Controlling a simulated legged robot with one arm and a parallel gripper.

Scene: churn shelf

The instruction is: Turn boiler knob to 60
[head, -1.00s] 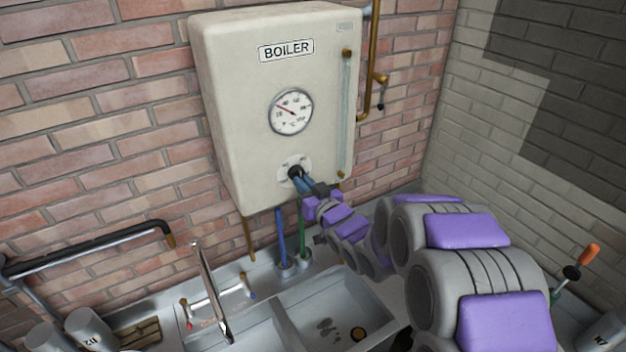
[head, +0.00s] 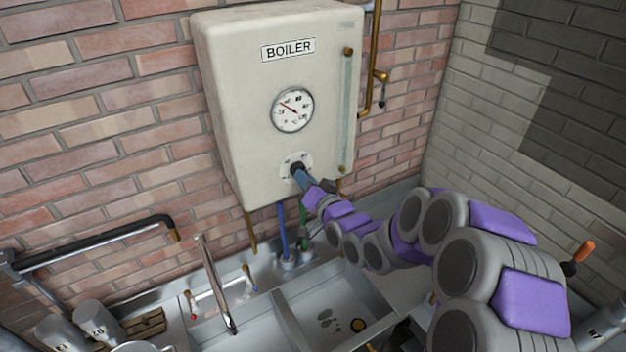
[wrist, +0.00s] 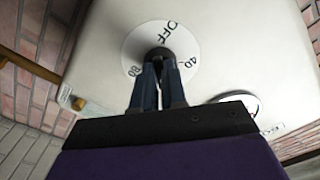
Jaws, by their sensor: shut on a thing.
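The cream boiler (head: 235,110) hangs on the brick wall. Its black knob (head: 296,168) sits at the middle of a white dial plate (head: 287,160) low on the front. In the wrist view the knob (wrist: 159,54) shows at the centre of the dial plate (wrist: 190,45), with OFF, 40 and 80 readable around it; the 60 mark is hidden. My gripper (head: 300,176) is shut on the knob, and its two fingers also show in the wrist view (wrist: 160,72). The round gauge (head: 293,110) has a red needle pointing to the upper left.
A metal sink (head: 330,300) with a tap (head: 215,285) lies below the boiler. Blue (head: 283,230) and green pipes run down under it. A brass pipe (head: 370,90) stands at its right side. Cups (head: 97,322) stand at the lower left. An orange-handled tool (head: 583,252) is at the right.

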